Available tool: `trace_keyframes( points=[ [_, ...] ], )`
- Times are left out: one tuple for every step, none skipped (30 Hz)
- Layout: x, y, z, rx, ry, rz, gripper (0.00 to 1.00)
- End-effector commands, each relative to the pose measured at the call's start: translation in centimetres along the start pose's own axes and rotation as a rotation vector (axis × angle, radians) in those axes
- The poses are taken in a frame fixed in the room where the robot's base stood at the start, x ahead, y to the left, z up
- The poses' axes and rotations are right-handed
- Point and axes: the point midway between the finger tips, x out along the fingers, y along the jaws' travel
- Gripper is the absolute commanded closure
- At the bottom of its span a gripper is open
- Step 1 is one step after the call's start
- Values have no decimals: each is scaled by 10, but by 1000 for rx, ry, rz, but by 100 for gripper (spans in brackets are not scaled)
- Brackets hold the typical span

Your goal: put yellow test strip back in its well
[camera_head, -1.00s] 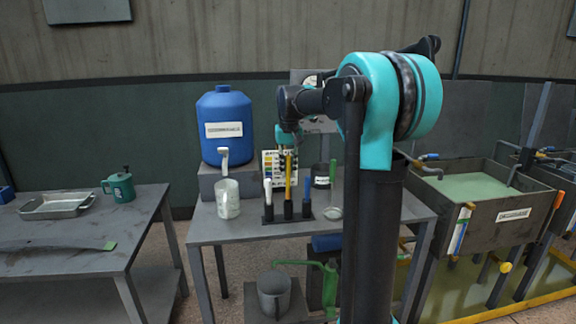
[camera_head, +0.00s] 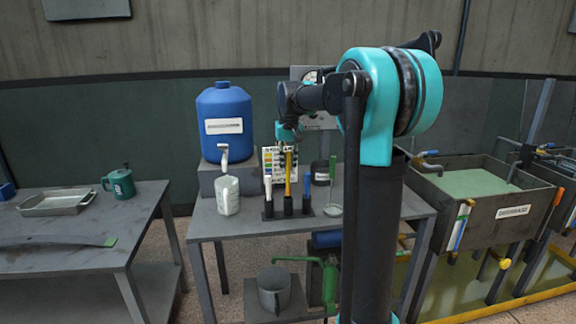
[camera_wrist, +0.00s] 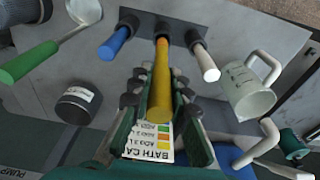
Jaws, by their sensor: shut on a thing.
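The yellow test strip (camera_head: 288,176) stands upright over the middle black well (camera_head: 288,205) of a row on the table. My gripper (camera_head: 287,149) is shut on its upper part, pointing down from above. In the wrist view, the yellow strip (camera_wrist: 161,80) runs between the two fingers, and its far end meets the dark middle well (camera_wrist: 160,22). How deep it sits in the well cannot be told. A white strip (camera_head: 267,187) stands in the well to its left and a blue strip (camera_head: 307,186) in the well to its right.
A printed card (camera_head: 268,160) stands behind the strips. A white jug (camera_head: 228,196) and a blue barrel (camera_head: 223,122) are on the left. A dark labelled cup (camera_head: 320,172) and a green-handled tool (camera_head: 333,190) are close on the right. The table's front left is bare.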

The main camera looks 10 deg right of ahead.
Motion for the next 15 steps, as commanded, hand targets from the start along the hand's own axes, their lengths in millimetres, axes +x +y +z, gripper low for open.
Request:
trace_keyframes(
  points=[
    [0, 0, 0, 0, 0, 0, 98],
    [0, 0, 0, 0, 0, 0, 98],
    [0, 0, 0, 0, 0, 0, 98],
    [0, 0, 0, 0, 0, 0, 98],
    [0, 0, 0, 0, 0, 0, 98],
    [0, 0, 0, 0, 0, 0, 98],
    [0, 0, 0, 0, 0, 0, 98],
    [0, 0, 0, 0, 0, 0, 98],
    [0, 0, 0, 0, 0, 0, 98],
    [0, 0, 0, 0, 0, 0, 98],
    [0, 0, 0, 0, 0, 0, 98],
    [1, 0, 0, 0, 0, 0, 98],
    [2, 0, 0, 0, 0, 0, 98],
    [2, 0, 0, 0, 0, 0, 98],
    [3, 0, 0, 0, 0, 0, 98]
  ],
)
